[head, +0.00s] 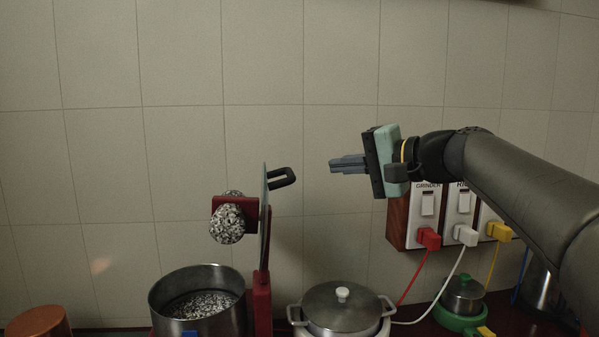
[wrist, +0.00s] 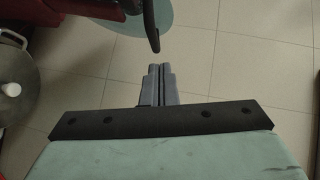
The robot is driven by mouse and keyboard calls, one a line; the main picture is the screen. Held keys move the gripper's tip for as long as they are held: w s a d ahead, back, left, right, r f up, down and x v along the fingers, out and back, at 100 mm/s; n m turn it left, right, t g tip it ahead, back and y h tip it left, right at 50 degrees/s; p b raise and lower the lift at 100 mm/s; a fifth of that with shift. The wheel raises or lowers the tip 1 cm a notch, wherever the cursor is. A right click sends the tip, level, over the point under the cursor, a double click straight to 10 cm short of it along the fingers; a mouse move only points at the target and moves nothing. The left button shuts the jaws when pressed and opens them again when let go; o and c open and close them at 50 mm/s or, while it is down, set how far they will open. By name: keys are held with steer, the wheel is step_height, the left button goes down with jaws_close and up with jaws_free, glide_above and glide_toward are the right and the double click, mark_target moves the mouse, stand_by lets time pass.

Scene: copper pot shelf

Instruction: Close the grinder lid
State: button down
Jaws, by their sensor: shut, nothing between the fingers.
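The grinder is a metal drum (head: 198,299) with speckled stone inside, beside a red upright post (head: 262,303). Its lid (head: 264,215) stands open, upright and edge-on above the post. A black loop handle (head: 284,178) sticks out to the right from the lid, and a speckled stone roller in a red bracket (head: 235,204) is on its left. My gripper (head: 333,165) is shut and empty, pointing left, a short gap to the right of the handle. In the wrist view the shut fingers (wrist: 160,68) lie close to the handle (wrist: 151,28), with part of the lid (wrist: 120,18) behind.
A lidded pot (head: 343,308) stands right of the post, below my gripper. A switch panel (head: 428,203) with red, white and yellow plugs and hanging cords is on the wall below my arm. A small pot (head: 464,294) on a green base stands at right. A copper lid (head: 38,322) is at left.

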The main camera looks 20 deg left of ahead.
steer(key=w+a+p, duration=0.2)
steer(key=a+p, duration=0.1)
steer(key=a, duration=1)
steer(key=shift+f, duration=0.4)
steer(key=shift+w, duration=0.15)
steer(key=shift+p, duration=0.4)
